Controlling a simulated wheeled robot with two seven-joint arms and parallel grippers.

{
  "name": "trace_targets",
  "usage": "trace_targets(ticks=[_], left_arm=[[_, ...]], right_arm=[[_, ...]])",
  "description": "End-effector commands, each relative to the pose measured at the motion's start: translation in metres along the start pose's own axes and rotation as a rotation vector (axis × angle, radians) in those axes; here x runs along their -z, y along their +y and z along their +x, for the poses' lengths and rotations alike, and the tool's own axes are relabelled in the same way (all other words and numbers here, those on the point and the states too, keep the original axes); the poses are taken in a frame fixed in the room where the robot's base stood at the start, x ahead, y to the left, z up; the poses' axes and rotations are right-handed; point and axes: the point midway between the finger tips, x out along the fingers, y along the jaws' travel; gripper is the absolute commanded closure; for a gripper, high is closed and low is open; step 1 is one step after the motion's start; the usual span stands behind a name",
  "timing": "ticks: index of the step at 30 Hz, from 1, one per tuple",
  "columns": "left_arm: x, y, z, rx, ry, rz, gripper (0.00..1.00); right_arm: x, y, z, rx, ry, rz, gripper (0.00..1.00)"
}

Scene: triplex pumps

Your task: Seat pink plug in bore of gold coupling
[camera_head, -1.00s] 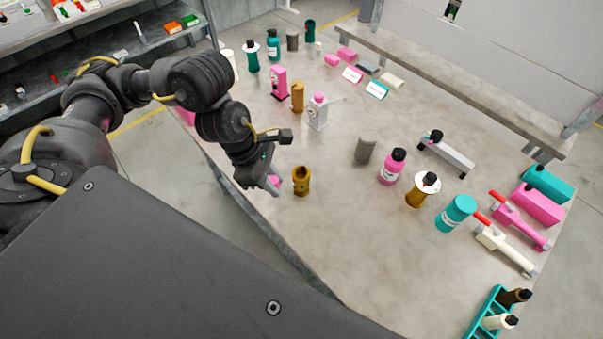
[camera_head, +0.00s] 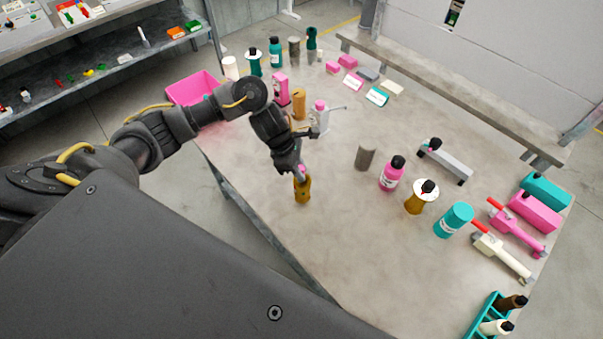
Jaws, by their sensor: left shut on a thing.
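The gold coupling (camera_head: 302,192) stands upright on the table near its front edge. My left gripper (camera_head: 299,171) comes down from the upper left and is right over the coupling's top. It is shut on the pink plug (camera_head: 300,177), of which only a small part shows at the fingertips. The plug is at the coupling's mouth; I cannot tell whether it is inside the bore. The gripper hides the back of the coupling's rim. My right gripper is not in view.
A white pump (camera_head: 320,115), a gold cylinder (camera_head: 299,103) and a pink pump (camera_head: 281,90) stand behind my gripper. A grey cylinder (camera_head: 365,157) and a pink bottle (camera_head: 392,174) stand to the right. A pink bin (camera_head: 190,88) is at the left. The table front is clear.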

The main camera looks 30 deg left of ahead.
Motion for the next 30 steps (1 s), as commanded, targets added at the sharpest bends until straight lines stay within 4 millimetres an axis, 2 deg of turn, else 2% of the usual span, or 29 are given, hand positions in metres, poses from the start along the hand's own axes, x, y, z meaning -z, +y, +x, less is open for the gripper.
trace_targets(ticks=[9,12,16,30], left_arm=[[0.001,0.008,0.01,0.001,0.001,-0.002,1.0],[0.006,0.006,0.021,0.005,0.002,-0.005,1.0],[0.011,0.007,0.034,0.002,0.001,-0.003,1.0],[0.015,0.006,0.045,0.003,0.003,0.002,1.0]], right_arm=[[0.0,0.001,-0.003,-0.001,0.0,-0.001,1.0],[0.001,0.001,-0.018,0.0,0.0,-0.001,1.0],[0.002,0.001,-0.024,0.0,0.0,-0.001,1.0],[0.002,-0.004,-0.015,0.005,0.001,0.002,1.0]])
